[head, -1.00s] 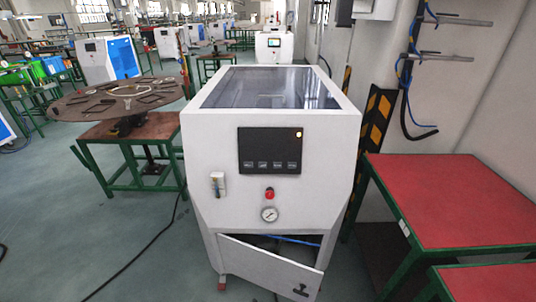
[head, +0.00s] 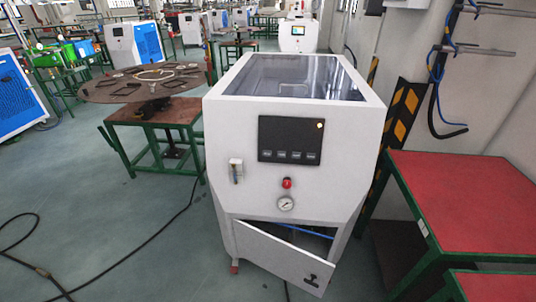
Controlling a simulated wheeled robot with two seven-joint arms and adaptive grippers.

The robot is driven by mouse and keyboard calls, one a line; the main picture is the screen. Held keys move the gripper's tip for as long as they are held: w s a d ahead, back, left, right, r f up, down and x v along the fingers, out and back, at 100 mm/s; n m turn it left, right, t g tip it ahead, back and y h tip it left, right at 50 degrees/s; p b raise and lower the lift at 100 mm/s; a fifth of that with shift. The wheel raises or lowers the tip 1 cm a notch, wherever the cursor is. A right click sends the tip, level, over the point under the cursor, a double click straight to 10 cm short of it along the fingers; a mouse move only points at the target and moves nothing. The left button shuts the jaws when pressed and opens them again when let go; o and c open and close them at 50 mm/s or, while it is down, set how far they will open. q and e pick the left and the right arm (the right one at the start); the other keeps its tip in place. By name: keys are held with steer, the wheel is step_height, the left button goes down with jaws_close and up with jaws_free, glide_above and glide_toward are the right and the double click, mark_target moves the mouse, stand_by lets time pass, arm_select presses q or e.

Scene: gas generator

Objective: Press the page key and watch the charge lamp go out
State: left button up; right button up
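The white gas generator (head: 250,190) stands in the middle of the head view, its front facing me. Its dark control panel (head: 290,140) has a row of several small grey keys (head: 290,155) along the lower edge; their labels are too small to read. A lamp (head: 320,126) at the panel's upper right glows yellow. Below the panel are a red button (head: 287,183) and a round gauge (head: 286,204). Neither of my grippers is in view.
The generator's lower door (head: 285,257) hangs open and tilted toward me. Red-topped green tables (head: 465,200) stand close on the right. A round table (head: 140,90) is at the left. Black cables (head: 130,252) cross the floor on the left; other floor there is clear.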

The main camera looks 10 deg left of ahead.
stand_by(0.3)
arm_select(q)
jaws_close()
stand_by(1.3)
